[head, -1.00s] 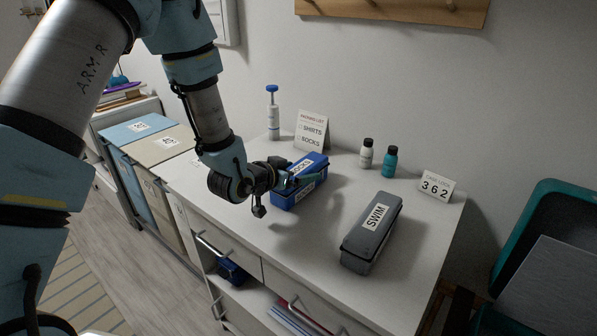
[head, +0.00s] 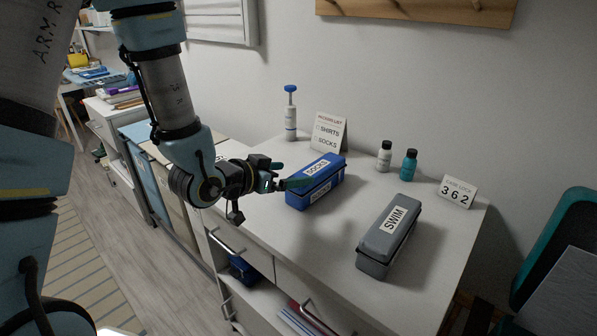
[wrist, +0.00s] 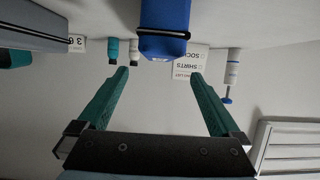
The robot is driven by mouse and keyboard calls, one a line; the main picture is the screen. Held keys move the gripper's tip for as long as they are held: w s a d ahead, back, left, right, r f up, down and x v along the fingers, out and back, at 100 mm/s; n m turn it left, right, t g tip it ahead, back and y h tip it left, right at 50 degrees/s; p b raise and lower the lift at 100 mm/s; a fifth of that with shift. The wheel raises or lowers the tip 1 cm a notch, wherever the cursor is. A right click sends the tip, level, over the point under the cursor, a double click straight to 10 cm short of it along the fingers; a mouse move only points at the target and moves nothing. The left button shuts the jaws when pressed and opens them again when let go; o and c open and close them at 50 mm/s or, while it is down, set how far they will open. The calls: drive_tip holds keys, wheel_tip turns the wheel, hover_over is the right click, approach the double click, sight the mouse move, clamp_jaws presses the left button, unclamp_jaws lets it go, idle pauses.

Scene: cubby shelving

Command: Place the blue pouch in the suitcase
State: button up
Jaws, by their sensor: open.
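The blue pouch (head: 325,186), labelled SOCKS, lies on the white cabinet top, left of the grey SWIM pouch (head: 390,238). My gripper (head: 296,184) is open and empty at its left end, fingers pointing towards it. In the upside-down wrist view, the blue pouch (wrist: 165,30) shows its end just beyond and between the open fingertips (wrist: 160,72); no contact is clear. A teal-edged shape with a grey panel (head: 568,290) stands at the lower right, cut off by the frame; it may be the suitcase, but I cannot tell.
Behind the pouch stand a pump bottle (head: 290,115), a packing list card (head: 328,132) and two small bottles (head: 384,156). A 362 card (head: 457,191) stands at the right. Another blue item (head: 242,269) sits on the shelf below. The front cabinet top is clear.

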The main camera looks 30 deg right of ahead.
drive_tip(key=shift+p+v, duration=0.7)
drive_tip(key=shift+v, duration=0.15)
